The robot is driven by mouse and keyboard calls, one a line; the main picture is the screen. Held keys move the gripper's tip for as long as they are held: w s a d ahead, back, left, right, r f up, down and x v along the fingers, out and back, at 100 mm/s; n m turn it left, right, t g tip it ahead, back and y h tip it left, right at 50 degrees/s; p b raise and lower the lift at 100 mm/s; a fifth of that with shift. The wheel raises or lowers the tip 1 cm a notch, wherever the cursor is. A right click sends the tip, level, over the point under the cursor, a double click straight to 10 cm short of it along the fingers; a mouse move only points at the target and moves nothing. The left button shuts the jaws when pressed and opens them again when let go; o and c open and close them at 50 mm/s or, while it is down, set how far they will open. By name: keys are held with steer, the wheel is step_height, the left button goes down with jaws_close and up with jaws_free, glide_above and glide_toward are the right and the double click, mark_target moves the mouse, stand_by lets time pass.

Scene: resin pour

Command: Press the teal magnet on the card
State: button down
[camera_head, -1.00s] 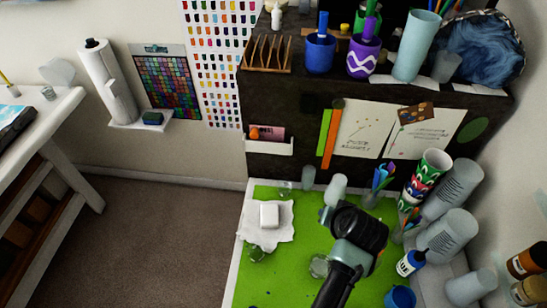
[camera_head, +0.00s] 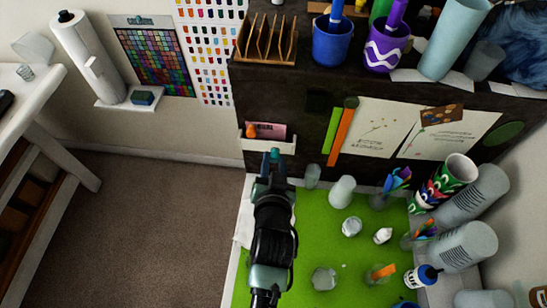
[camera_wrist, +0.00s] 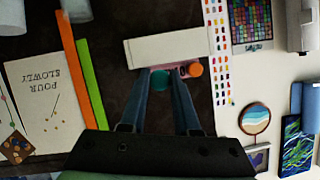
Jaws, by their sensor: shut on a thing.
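The pink card (camera_head: 271,131) stands in a white wall holder (camera_head: 284,147) on the dark panel. A round orange piece (camera_head: 251,130) is at the card's left end in the head view. In the wrist view, a strip of the card (camera_wrist: 179,71) shows beside the orange piece (camera_wrist: 195,70). My gripper (camera_wrist: 161,82) is shut on the teal magnet (camera_wrist: 159,80), a round disc between the fingertips. In the head view my gripper (camera_head: 273,158) is in front of the holder. Whether the magnet touches the card cannot be told.
Green and orange strips (camera_head: 339,133) and pinned paper sheets (camera_head: 366,126) are on the panel, right of the holder. Cups and jars (camera_head: 341,192) stand on the green mat (camera_head: 310,235) below. A shelf above holds a blue cup (camera_head: 332,42) and a wooden rack (camera_head: 266,45).

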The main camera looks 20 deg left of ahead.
mark_target(276, 151)
steer(key=shift+w+a+b, duration=0.25)
steer(key=shift+w, duration=0.55)
steer(key=shift+w+a+b, duration=0.2)
steer(key=shift+w+b, duration=0.05)
steer(key=shift+w, duration=0.6)
steer(key=shift+w+a+b, duration=0.25)
steer(key=shift+w, duration=0.55)
steer(key=shift+w+a, duration=0.1)
steer(key=shift+w, duration=0.3)
steer(key=shift+f, duration=0.1)
steer(key=shift+c, duration=0.4)
jaws_free()
steer(key=shift+s, duration=0.15)
steer(key=shift+s+d, duration=0.2)
steer(key=shift+s, duration=0.3)
steer(key=shift+s+d+p, duration=0.25)
steer(key=shift+s+p, duration=0.1)
steer(key=shift+s, duration=0.55)
steer(key=shift+s+d+p, duration=0.3)
steer(key=shift+s, duration=0.65)
steer(key=shift+s+d+p, duration=0.25)
steer(key=shift+s+p, duration=0.1)
steer(key=shift+s, duration=0.55)
